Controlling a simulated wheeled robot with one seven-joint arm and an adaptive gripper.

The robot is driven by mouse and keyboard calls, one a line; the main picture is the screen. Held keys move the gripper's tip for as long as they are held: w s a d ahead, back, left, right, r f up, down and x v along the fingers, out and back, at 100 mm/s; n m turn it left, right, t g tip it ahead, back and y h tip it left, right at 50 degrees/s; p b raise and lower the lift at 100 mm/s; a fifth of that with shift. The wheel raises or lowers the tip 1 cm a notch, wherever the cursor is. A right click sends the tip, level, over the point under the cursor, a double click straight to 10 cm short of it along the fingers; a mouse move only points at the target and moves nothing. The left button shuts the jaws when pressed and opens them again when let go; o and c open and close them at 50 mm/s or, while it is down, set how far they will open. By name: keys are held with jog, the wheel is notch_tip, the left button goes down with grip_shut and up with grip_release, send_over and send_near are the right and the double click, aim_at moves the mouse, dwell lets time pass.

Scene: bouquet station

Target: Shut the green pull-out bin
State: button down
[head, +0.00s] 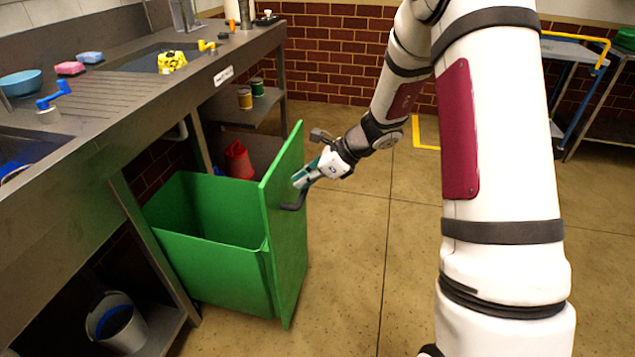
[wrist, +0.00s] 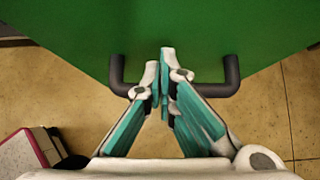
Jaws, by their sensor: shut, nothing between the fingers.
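The green pull-out bin (head: 212,262) stands pulled out from under the steel counter, its open top showing an empty-looking inside. Its tall front panel (head: 287,235) faces right, toward my arm. A dark bar handle (head: 292,206) sticks out from that panel. My gripper (head: 300,179) is at the outer face of the panel, by the handle. In the wrist view my gripper (wrist: 165,60) is shut and empty, its fingertips over the green panel (wrist: 215,30) between the two ends of the dark handle (wrist: 231,76). I cannot tell whether the fingertips touch the panel.
The steel counter (head: 130,130) runs along the left, with a sink and sponges. A shelf below holds tins (head: 245,97); a red container (head: 238,160) is behind the bin. A bucket (head: 116,322) stands lower left. The floor (head: 350,270) right of the bin is clear. A blue-framed trolley (head: 570,55) stands far right.

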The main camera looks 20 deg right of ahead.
jog(key=shift+w+a, duration=0.2)
jog(key=shift+a, duration=0.1)
